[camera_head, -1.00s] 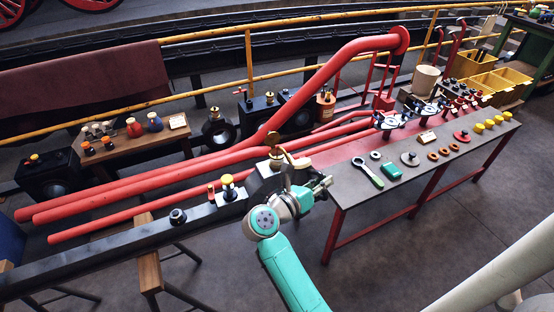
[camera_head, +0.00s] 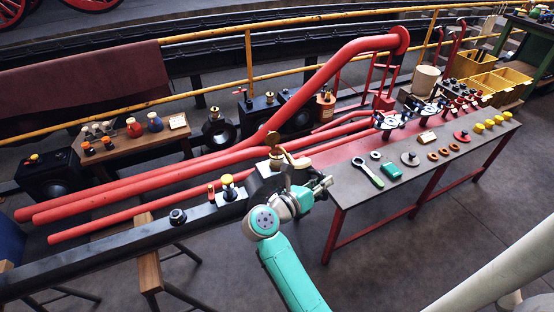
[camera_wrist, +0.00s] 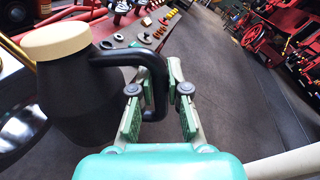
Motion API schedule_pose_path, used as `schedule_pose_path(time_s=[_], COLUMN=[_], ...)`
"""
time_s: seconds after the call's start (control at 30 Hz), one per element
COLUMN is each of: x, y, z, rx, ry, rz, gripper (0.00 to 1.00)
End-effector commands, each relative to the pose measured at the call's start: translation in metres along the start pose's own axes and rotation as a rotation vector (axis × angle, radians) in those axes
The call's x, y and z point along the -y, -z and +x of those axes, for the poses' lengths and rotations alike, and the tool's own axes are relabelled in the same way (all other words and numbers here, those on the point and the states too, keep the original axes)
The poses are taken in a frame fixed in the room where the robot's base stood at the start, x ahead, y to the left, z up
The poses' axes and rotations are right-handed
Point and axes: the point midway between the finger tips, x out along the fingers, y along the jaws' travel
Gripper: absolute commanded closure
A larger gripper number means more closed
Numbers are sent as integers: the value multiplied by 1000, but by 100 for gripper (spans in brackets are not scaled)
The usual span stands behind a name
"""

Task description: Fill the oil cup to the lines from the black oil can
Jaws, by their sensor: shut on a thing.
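My gripper (camera_wrist: 158,108) is shut on the black handle of the black oil can (camera_wrist: 72,100) in the wrist view. The can has a cream top and hangs left of the fingers, looking upright. In the head view my gripper (camera_head: 322,184) is by the near left corner of the table; a tan top just behind it looks like the can's, with the body mostly hidden. A brass fitting (camera_head: 273,140), apparently the oil cup, stands on the dark block left of the can. Its lines and oil level cannot be made out.
The grey-topped table (camera_head: 345,198) at right holds a green-handled wrench (camera_head: 368,174), a green box (camera_head: 391,170) and several rings. Red pipes (camera_head: 150,187) run behind the dark beam (camera_head: 130,247). A yellow-topped fitting (camera_head: 228,183) stands on the beam.

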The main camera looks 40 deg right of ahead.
Motion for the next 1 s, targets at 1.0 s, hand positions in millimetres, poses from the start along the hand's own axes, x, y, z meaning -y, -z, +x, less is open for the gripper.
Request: schedule_pose_path(time_s=[1.0], x=[4], y=[-13], z=[-1], rx=[-9], ry=[0], rz=[-49], gripper=[100])
